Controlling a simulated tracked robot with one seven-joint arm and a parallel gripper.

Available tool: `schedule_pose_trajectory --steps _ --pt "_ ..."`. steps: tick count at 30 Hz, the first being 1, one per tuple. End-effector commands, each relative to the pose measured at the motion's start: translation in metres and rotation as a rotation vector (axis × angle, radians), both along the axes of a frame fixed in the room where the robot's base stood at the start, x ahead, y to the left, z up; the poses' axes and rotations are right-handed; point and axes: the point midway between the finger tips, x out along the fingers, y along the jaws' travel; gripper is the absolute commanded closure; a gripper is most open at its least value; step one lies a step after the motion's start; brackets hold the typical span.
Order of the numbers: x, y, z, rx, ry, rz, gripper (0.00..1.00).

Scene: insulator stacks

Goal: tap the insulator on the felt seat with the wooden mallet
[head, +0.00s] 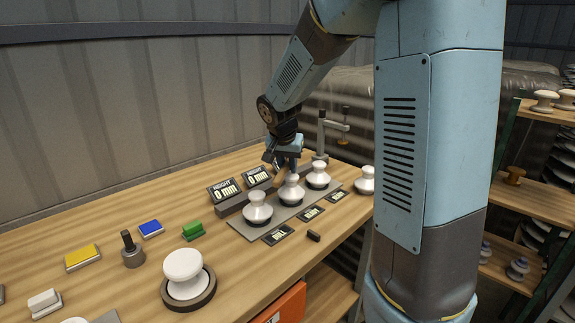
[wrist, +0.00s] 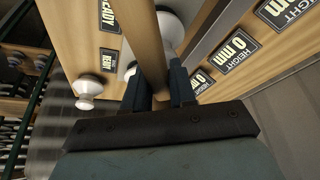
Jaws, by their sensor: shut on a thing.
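A white insulator (head: 183,266) stands upright on a round dark seat (head: 207,294), which looks like the felt seat, at the front of the bench. My gripper (head: 281,163) is at the far end of the bench, above and behind a row of white insulators, well away from that seat. In the wrist view my gripper (wrist: 160,90) is shut on a wooden handle (wrist: 146,42), which I take to be the mallet's. The handle runs up out of the picture. The mallet's head cannot be made out in either view.
Three white insulators stand on a grey plate (head: 241,228), with dark label cards in front and two "HEIGHT 0 mm" displays (head: 224,190) behind. Yellow (head: 83,256), blue and green blocks and a knobbed metal weight (head: 132,252) lie left. Shelves stand right.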

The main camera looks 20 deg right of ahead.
Motion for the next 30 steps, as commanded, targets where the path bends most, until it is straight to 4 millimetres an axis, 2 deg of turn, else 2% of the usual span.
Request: schedule_pose_trajectory --steps 17,22,30 --pt "0.000 0.000 -0.024 0.000 0.000 0.000 1.00" --pt "0.000 0.000 -0.020 0.000 -0.002 -0.001 1.00" --pt "0.000 0.000 -0.003 0.001 -0.002 -0.001 1.00"
